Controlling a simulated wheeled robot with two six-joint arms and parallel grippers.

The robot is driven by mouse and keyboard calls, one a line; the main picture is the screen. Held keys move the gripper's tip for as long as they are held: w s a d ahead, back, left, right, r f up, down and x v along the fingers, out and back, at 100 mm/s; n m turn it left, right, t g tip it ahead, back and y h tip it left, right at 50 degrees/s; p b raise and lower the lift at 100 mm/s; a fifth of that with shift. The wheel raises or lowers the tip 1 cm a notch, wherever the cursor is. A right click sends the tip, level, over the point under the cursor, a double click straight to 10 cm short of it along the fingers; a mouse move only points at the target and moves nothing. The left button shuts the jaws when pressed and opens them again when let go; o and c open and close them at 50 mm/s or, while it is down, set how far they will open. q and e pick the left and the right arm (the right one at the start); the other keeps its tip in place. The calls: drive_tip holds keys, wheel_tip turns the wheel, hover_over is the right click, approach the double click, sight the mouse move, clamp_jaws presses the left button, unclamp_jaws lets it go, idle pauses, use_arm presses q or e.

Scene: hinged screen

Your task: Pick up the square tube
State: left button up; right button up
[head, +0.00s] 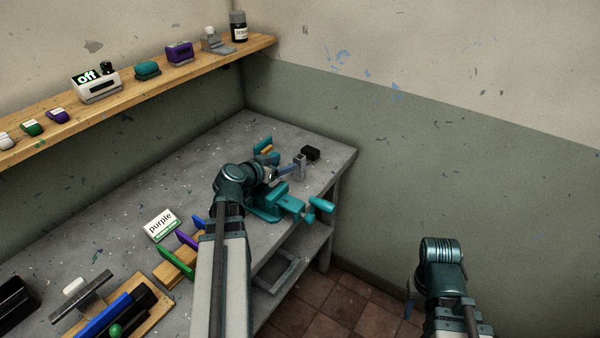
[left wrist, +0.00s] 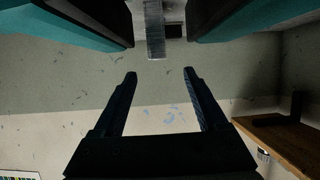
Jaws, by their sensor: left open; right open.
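The square tube (head: 300,167) is grey and stands upright near the far right corner of the bench. It also shows in the left wrist view (left wrist: 154,30), where the picture is upside down and the tube comes in at the top. My left gripper (head: 290,168) reaches right toward the tube, close to it; any contact is unclear. In the left wrist view its dark fingers (left wrist: 160,75) are spread, with nothing held between them. My right gripper (head: 438,298) is off the bench at the lower right, empty as far as it shows; its fingertips are mostly hidden.
A teal vise (head: 268,206) with its handle (head: 320,208) sits just in front of the tube. A black block (head: 310,153) lies behind it. Colored panels (head: 176,262), a "purple" card (head: 160,225) and a wooden tray (head: 160,315) are nearer. A wall shelf (head: 140,78) runs along the left.

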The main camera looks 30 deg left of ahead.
sight(301, 156)
use_arm(q)
drive_tip(key=shift+b+x, duration=0.4)
drive_tip(key=shift+x, duration=1.4)
drive_tip(key=b+x, duration=0.1)
drive_tip(key=x, duration=0.4)
drive_tip(key=shift+w+d+b, duration=0.15)
drive_tip(key=shift+w+b, duration=0.05)
drive_tip(key=shift+b, duration=0.2)
drive_tip(key=shift+s+r, duration=0.1)
drive_tip(key=shift+r, duration=0.05)
clamp_jaws()
